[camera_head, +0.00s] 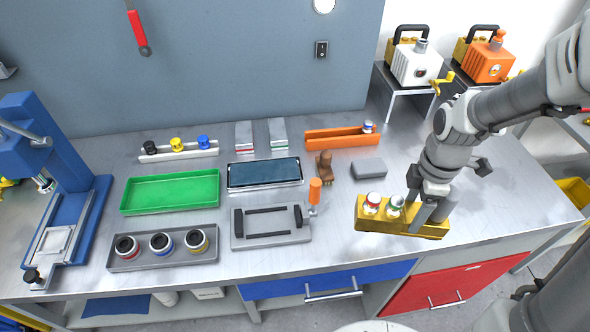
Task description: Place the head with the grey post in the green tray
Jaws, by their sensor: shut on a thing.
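The green tray (170,207) lies empty on the left half of the steel bench. A yellow holder (366,222) stands near the bench's front edge at right. In it are a head with a red band and pale top (372,203) and a head with a green band and greyish top (395,206). My gripper (420,215) points down at the holder's right part, just right of the green-banded head. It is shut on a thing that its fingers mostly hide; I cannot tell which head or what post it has.
An orange tray (335,139) with one small head is behind. A grey fixture (270,240) with an orange-handled part, a dark blue-topped tray (264,174) and a grey block (368,168) lie between the holder and green tray. A blue press (72,185) stands at left.

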